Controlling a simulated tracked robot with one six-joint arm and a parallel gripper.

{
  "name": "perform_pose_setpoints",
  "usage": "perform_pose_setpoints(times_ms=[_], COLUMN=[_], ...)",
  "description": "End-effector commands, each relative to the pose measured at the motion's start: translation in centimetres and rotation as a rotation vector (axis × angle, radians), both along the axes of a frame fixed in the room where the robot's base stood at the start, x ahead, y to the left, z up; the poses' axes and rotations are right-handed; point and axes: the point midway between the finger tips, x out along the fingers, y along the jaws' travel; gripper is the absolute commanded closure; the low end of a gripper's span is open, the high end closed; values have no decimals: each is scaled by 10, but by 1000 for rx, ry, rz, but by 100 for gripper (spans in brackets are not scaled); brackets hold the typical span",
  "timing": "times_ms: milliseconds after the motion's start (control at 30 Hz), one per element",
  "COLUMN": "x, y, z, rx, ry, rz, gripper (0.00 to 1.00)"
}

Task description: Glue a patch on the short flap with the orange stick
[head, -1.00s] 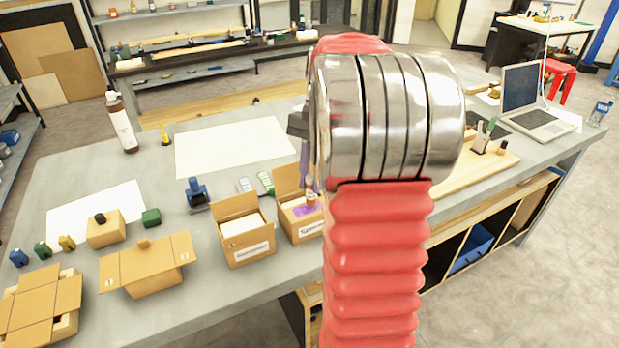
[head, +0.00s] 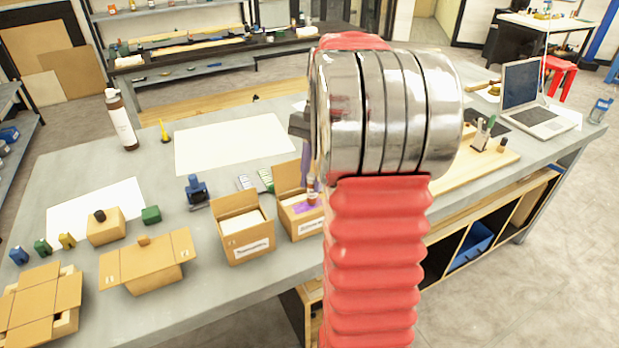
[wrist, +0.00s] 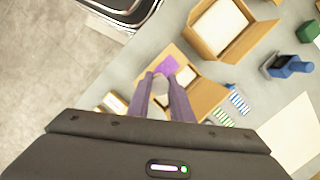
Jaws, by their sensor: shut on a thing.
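My gripper (wrist: 160,88) points down over an open cardboard box at the front middle of the bench. Its purple-grey fingers are shut on the glue stick, a pale round piece (wrist: 160,83) between the tips in the wrist view. The orange stick (head: 313,197) shows partly beside my arm in the head view. The open box (head: 307,229) has a raised back flap and white contents. A purple glue patch (wrist: 168,65) lies on its short flap, just beyond the fingertips. I cannot tell whether the stick touches the flap. My arm hides the box's right side in the head view.
A similar open box (head: 250,245) stands just left. A blue stamp (head: 197,190) and small striped blocks (head: 265,180) are behind the boxes. More cartons (head: 148,268) stand at the left. A white sheet (head: 230,147) lies flat behind. The bench's front edge is close.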

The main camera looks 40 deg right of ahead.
Motion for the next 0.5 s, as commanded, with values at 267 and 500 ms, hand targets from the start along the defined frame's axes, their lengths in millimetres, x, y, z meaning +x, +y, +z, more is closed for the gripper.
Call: perform_pose_setpoints(times_ms=[267, 500], x=[-5, -5], y=[-15, -15], z=[0, 0], rx=[0, 0], ry=[0, 0], rz=[-1, 1], gripper=[100, 100])
